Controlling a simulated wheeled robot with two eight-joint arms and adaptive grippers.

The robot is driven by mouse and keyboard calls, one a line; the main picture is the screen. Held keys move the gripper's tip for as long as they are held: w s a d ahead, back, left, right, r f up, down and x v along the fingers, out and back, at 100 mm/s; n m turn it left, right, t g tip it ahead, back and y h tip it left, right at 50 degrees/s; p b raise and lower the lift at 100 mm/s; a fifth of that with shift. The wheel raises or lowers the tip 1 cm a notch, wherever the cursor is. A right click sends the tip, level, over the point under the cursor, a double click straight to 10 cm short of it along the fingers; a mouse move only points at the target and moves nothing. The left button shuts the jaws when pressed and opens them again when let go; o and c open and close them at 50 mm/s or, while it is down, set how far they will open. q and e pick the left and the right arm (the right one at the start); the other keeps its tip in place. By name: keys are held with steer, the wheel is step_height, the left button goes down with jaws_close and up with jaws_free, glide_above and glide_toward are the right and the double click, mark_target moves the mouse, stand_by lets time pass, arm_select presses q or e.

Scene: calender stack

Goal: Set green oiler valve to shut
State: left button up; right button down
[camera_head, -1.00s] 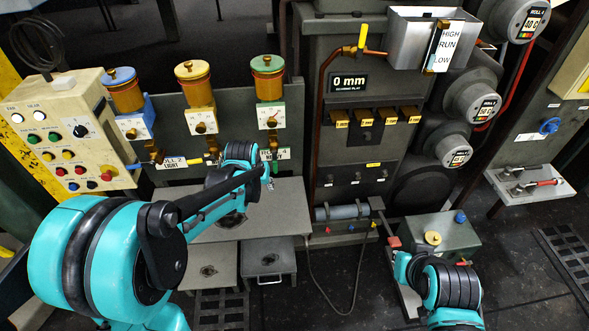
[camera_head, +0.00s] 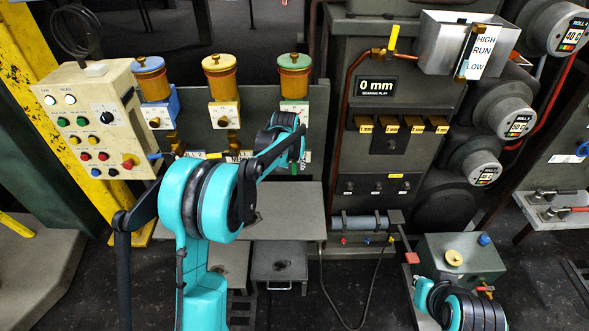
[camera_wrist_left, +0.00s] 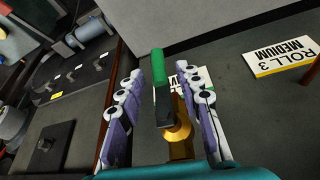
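The green oiler (camera_head: 293,85), amber with a green lid and plate, is the rightmost of three oilers in the head view. Its valve lies below, hidden there behind my left gripper (camera_head: 296,150). The left wrist view shows a valve with a green-tipped lever (camera_wrist_left: 160,68) and brass body (camera_wrist_left: 178,133). My left gripper (camera_wrist_left: 166,95) is open there, its purple fingers on either side of the lever, with visible gaps. The lever points up in that view. A white label behind it is partly covered. My right arm shows at lower right, but its fingers do not.
The yellow oiler (camera_head: 219,75) and blue oiler (camera_head: 152,80) stand to the left, beside a cream button panel (camera_head: 95,125). A grey table (camera_head: 295,218) lies below. A "ROLL 3 MEDIUM" label (camera_wrist_left: 281,57) is right of the valve in the wrist view.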

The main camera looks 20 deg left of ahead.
arm_select(q)
steer(key=shift+w+f, duration=0.25)
steer(key=shift+f, duration=0.45)
arm_select(e)
steer(key=shift+f, duration=0.3)
arm_select(q)
jaws_close()
